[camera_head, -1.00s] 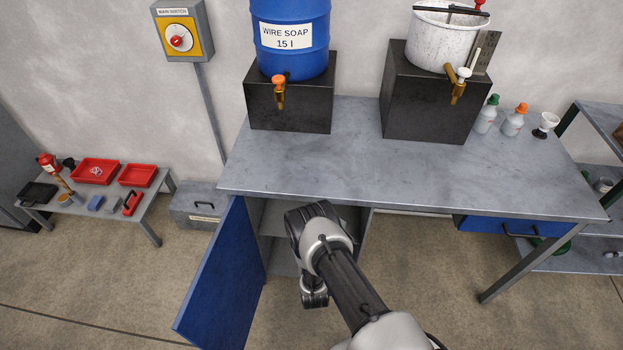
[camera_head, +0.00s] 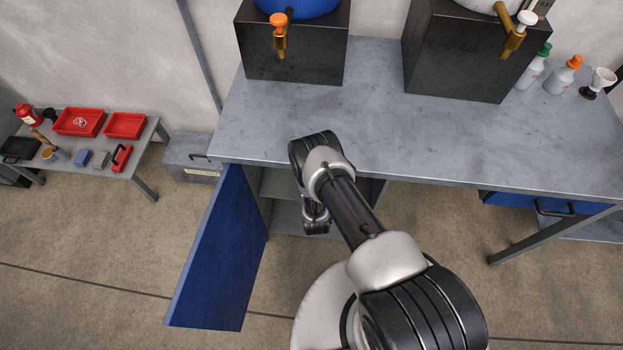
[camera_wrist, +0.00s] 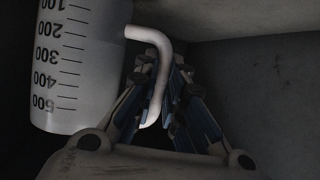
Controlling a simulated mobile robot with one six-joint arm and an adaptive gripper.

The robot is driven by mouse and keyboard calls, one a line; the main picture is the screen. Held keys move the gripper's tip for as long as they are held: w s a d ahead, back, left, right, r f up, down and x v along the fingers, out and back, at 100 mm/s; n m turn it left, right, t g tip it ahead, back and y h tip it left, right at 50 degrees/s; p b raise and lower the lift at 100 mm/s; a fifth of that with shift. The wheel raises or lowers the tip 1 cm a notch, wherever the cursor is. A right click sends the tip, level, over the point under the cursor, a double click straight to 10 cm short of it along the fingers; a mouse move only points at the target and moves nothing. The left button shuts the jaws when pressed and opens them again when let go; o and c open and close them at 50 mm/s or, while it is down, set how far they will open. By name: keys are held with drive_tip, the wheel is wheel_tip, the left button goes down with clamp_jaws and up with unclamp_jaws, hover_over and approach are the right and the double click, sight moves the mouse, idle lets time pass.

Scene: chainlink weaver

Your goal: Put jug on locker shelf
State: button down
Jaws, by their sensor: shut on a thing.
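The jug (camera_wrist: 80,75) is a white vessel with black volume marks up to 500, seen upside down at the left of the wrist view. My gripper (camera_wrist: 162,75) is shut on its white curved handle (camera_wrist: 150,36). The surroundings in the wrist view are dark grey, like the inside of the locker. In the head view the locker (camera_head: 284,212) stands open under the workbench, with a grey shelf (camera_head: 278,188) inside. My arm reaches down in front of its opening and hides much of it. The jug and gripper fingers are hidden in the head view.
The blue locker door (camera_head: 222,250) swings out toward the front left. The workbench top (camera_head: 400,135) overhangs the locker. Black blocks with taps stand on it. A low table (camera_head: 100,150) with red trays is at the left. Floor left of the door is clear.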

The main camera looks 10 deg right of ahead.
wheel_tip(320, 180, down, 4)
drive_tip(key=b, duration=0.3)
drive_tip(key=shift+w, duration=0.1)
drive_tip(key=shift+r, duration=0.1)
drive_tip(key=c, duration=1.7)
unclamp_jaws()
drive_tip(key=shift+f, duration=0.2)
drive_tip(key=shift+s+r, duration=0.25)
drive_tip(key=p+v, duration=0.4)
drive_tip(key=v, duration=0.7)
drive_tip(key=shift+s+a+r+p, duration=0.1)
drive_tip(key=shift+s+p, duration=0.15)
drive_tip(key=shift+p, duration=0.15)
